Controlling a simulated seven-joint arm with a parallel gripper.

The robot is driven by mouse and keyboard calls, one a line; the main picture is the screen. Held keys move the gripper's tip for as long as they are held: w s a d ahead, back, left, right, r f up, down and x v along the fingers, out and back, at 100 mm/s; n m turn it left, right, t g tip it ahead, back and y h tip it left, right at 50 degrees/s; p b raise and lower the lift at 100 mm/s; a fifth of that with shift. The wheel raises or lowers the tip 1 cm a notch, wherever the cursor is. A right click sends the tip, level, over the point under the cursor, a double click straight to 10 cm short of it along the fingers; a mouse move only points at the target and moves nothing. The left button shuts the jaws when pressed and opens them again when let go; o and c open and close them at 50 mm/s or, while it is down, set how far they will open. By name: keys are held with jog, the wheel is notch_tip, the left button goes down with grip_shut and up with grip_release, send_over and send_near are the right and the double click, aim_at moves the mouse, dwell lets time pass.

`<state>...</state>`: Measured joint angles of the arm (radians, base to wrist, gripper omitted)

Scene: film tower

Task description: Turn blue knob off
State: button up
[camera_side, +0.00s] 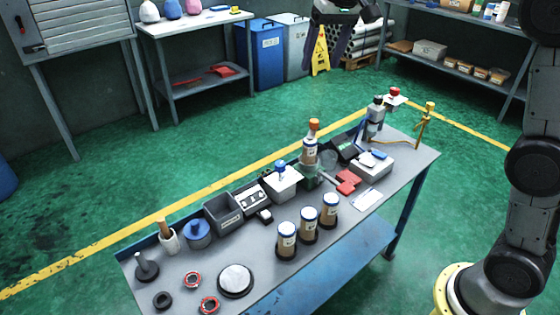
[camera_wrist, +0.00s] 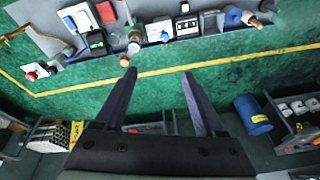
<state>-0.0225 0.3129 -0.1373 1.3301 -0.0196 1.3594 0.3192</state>
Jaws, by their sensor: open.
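A blue knob (camera_side: 281,165) sits on top of a white box (camera_side: 284,186) near the middle of the bench. The same blue knob (camera_wrist: 164,36) shows small in the wrist view, near the top, on its white box (camera_wrist: 156,28). Which way the knob is turned is too small to tell. My gripper (camera_side: 323,62) is at the top of the side view, high above the floor and well apart from the knob. In the wrist view my gripper (camera_wrist: 159,74) has its two dark fingers wide apart, with nothing between them.
The bench (camera_side: 330,235) is crowded. A bottle with an orange cap (camera_side: 313,138) stands right of the white box, and a grey bin (camera_side: 223,213) stands to its left. A red knob (camera_side: 395,91) is at the far right end.

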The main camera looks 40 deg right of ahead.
jog(key=w+f+g, duration=0.2)
jog(key=w+f, duration=0.8)
jog(key=f, duration=0.1)
jog(key=g, duration=0.1)
send_over(280, 164)
notch_tip(280, 164, down, 10)
notch_tip(280, 164, down, 14)
jog(key=shift+r, duration=0.2)
jog(key=shift+c, duration=0.4)
grip_shut()
